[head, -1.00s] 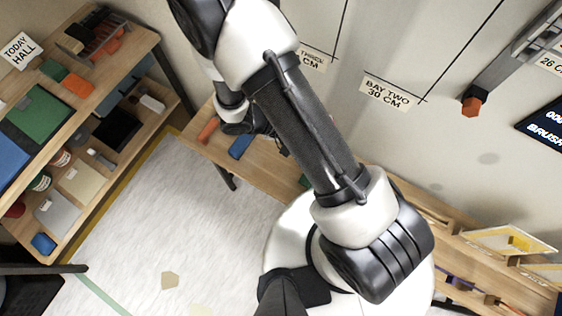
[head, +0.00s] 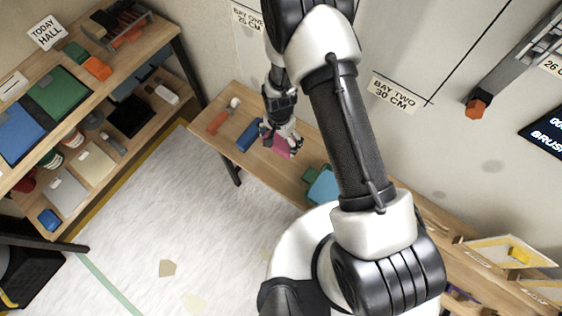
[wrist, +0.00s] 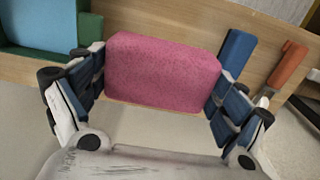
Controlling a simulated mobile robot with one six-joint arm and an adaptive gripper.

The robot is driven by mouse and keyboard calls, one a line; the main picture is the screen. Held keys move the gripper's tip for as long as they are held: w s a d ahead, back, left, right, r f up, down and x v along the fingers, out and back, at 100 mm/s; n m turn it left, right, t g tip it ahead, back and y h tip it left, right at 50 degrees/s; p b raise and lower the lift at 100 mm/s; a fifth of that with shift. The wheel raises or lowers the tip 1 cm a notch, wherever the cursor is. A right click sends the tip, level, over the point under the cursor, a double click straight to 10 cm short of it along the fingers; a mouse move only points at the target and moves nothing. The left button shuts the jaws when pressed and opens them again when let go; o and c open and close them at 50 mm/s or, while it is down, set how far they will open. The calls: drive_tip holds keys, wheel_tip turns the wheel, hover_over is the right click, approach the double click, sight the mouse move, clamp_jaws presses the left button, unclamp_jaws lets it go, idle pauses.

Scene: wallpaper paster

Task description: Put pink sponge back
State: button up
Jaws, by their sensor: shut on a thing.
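The pink sponge (wrist: 160,68) is a rough, rounded block held between the two fingers of my gripper (wrist: 158,85) in the wrist view. My gripper is shut on it, with one finger at each end. In the head view my gripper (head: 282,138) is over the long wooden bench, and a bit of the pink sponge (head: 282,150) shows below the fingers. I cannot tell whether the sponge touches the bench.
On the wooden bench (head: 222,103) are a blue block (head: 248,136), an orange-handled tool (head: 218,122) and a green-and-blue item (head: 322,186). A shelf unit (head: 160,58) with colored things stands at the left. The floor (head: 190,220) between is mostly clear.

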wheel_tip(320, 180, down, 17)
drive_tip(key=b, duration=0.4)
drive_tip(key=shift+r, duration=0.1)
drive_tip(key=o, duration=0.7)
drive_tip(key=shift+o, duration=0.6)
